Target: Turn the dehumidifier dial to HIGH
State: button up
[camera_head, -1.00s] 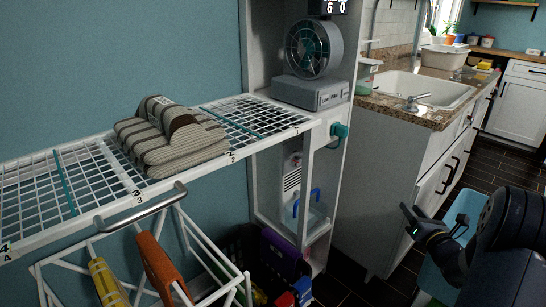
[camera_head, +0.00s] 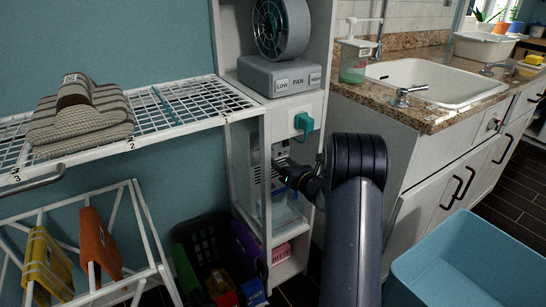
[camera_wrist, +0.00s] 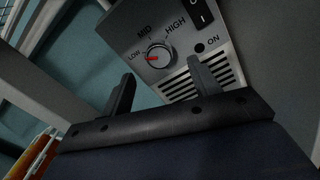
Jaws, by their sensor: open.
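The dehumidifier (camera_wrist: 210,36) is a grey box with a vent in the wrist view. Its round silver dial (camera_wrist: 159,56) has a red pointer aimed at LOW, with MID and HIGH printed around it. In the head view the dehumidifier (camera_head: 281,152) stands in the shelf unit's lower compartment, partly hidden by my arm. My gripper (camera_wrist: 160,92) is open and empty, its two fingers apart just short of the dial. In the head view my gripper (camera_head: 281,165) reaches in front of the dehumidifier, and its fingertips are hard to make out.
A black switch (camera_wrist: 203,12) and an ON lamp (camera_wrist: 200,48) sit beside the dial. A teal plug (camera_head: 304,123) is above the compartment. A wire rack (camera_head: 180,105) with folded towels is at left. A blue bin (camera_head: 470,262) stands at lower right.

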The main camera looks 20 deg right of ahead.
aim_at(273, 156)
jog(key=x, duration=0.6)
jog(key=shift+a, duration=0.15)
jog(key=shift+s, duration=0.1)
jog(key=c, duration=1)
